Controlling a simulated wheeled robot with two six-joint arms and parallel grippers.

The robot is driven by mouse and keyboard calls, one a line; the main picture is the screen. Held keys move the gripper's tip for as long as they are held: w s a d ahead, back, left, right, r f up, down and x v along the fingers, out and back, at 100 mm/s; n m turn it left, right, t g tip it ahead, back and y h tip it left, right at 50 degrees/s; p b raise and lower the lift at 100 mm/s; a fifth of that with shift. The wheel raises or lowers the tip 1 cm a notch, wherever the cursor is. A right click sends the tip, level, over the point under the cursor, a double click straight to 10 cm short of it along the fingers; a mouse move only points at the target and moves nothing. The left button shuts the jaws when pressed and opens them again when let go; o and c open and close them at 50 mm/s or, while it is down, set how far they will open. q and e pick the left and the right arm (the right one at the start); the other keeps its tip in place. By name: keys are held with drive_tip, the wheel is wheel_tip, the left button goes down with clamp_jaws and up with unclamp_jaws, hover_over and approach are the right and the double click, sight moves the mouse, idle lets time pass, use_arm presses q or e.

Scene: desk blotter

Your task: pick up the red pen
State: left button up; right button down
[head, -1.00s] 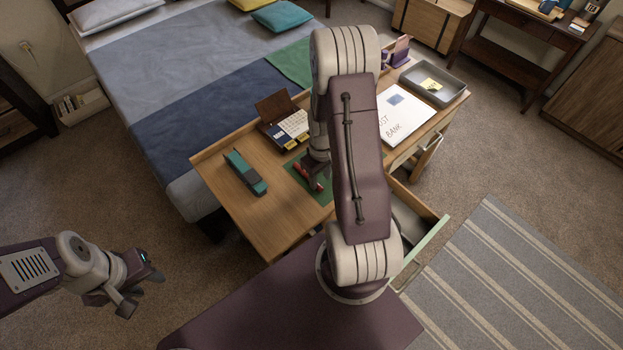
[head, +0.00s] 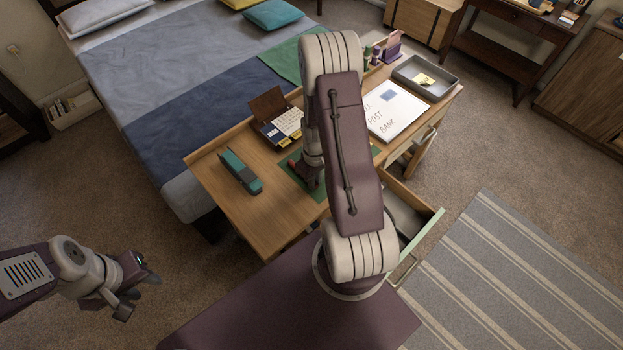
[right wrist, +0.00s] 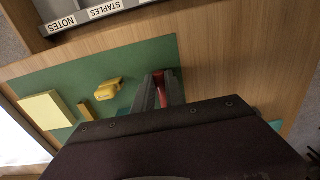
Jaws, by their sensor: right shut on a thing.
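The red pen (right wrist: 161,90) shows in the right wrist view as a red strip between the fingers of my right gripper (right wrist: 157,92), which is shut on it. The rest of the pen is hidden by the fingers and wrist. The blotter also shows in the right wrist view (right wrist: 60,72). My left gripper (head: 138,285) is off the desk at the lower left, apparently open and empty.
A yellow object (right wrist: 108,90), a small tan block (right wrist: 83,108) and a yellow note pad (right wrist: 46,110) lie near the pen. A labelled organizer (head: 285,128), a teal object (head: 240,172), a white pad (head: 395,110) and a grey tray (head: 425,78) stand on the desk. A drawer (head: 425,232) is open.

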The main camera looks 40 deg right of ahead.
drive_tip(key=shift+r, duration=0.7)
wheel_tip(320, 180, up, 3)
drive_tip(key=shift+f, duration=0.15)
drive_tip(key=s+d+r, duration=0.3)
drive_tip(key=s+r, duration=0.3)
drive_tip(key=s, duration=0.5)
drive_tip(key=shift+d+r+p, duration=0.15)
drive_tip(key=shift+r+p, duration=0.2)
drive_tip(key=shift+p, duration=0.1)
drive_tip(key=w+a+r+m, duration=0.1)
drive_tip(key=w+a+r, duration=0.1)
drive_tip(key=w+a, duration=1.2)
drive_tip(key=shift+a+r, duration=0.25)
drive_tip(key=shift+a, duration=1.35)
